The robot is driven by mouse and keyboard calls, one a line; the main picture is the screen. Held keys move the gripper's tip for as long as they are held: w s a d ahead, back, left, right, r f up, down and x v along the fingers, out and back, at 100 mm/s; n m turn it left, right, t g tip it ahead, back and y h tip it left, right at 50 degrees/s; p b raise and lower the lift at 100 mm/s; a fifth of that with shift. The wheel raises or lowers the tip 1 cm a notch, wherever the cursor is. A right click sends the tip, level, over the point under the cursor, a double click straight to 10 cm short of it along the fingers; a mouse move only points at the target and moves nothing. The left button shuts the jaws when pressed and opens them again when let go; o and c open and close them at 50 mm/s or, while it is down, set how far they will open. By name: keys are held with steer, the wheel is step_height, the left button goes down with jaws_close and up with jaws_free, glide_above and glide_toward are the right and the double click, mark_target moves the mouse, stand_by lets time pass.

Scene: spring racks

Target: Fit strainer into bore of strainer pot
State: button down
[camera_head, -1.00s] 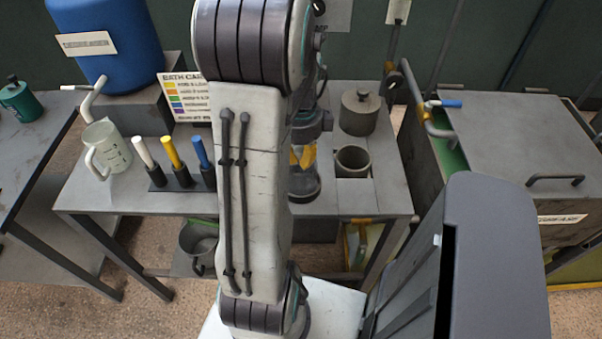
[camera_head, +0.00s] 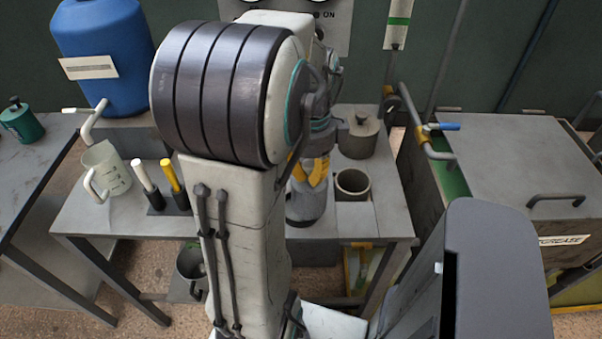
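My gripper (camera_head: 311,176) is partly hidden behind my arm, pointing down over the right half of the bench. Its yellow finger parts are at a grey, partly see-through cylinder (camera_head: 306,208). I cannot tell whether this cylinder is the strainer, its pot or another part, or whether the fingers close on it. Just to the right stands an open grey cylindrical cup (camera_head: 352,187) with a round bore. Behind it is a grey pot with a knobbed lid (camera_head: 359,137). No strainer can be made out for certain.
The bench (camera_head: 375,222) also holds a clear jug (camera_head: 106,170), and white (camera_head: 141,175) and yellow (camera_head: 171,176) handled tools in dark holders. A blue drum (camera_head: 105,60) stands behind. A degrease tank (camera_head: 500,160) with a blue-handled pipe is at right.

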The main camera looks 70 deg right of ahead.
steer(key=s+a+r, duration=0.4)
steer(key=s, duration=0.1)
glide_above(354, 177)
steer(key=a, duration=0.4)
steer(key=f, duration=1.8)
steer(key=shift+s+a+f, duration=0.1)
steer(key=shift+a+f, duration=0.05)
steer(key=shift+a, duration=0.05)
steer(key=shift+f, duration=0.15)
